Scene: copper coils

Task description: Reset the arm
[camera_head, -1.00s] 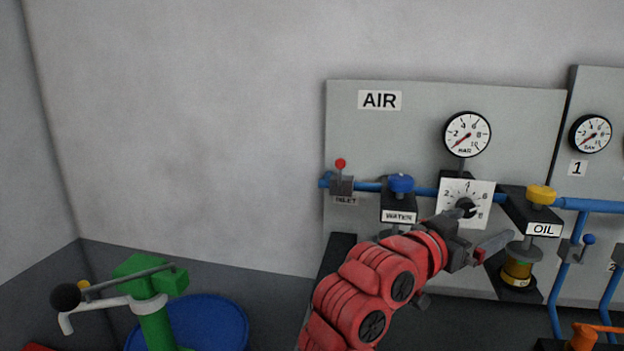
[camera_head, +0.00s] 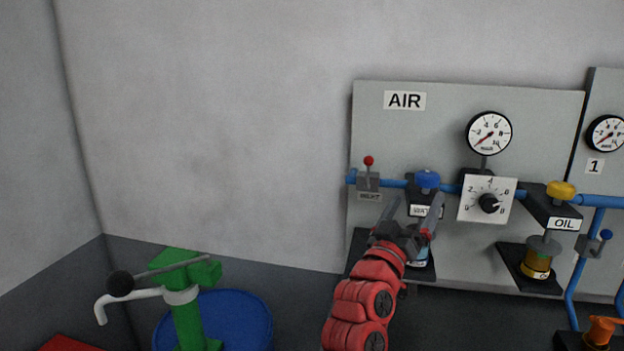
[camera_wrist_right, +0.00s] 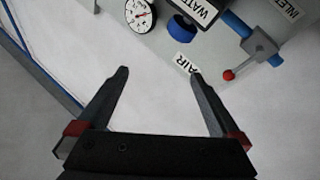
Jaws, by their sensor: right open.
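My right gripper (camera_head: 412,208) is raised in front of the AIR panel (camera_head: 463,97), below and beside the WATER unit with its blue cap (camera_head: 427,180). Its two fingers are spread and point up, with nothing between them. It covers part of the WATER unit in the head view. The WATER unit's blue knob (camera_wrist_right: 184,28) and the AIR label (camera_wrist_right: 187,62) show beyond the fingertips. My left gripper is not in view.
The red-tipped inlet lever (camera_head: 369,172) stands left of the gripper. The gauge (camera_head: 489,133), white dial (camera_head: 488,199) and OIL unit (camera_head: 563,223) are to its right. A green pump (camera_head: 186,317) and blue drum (camera_head: 245,322) stand lower left.

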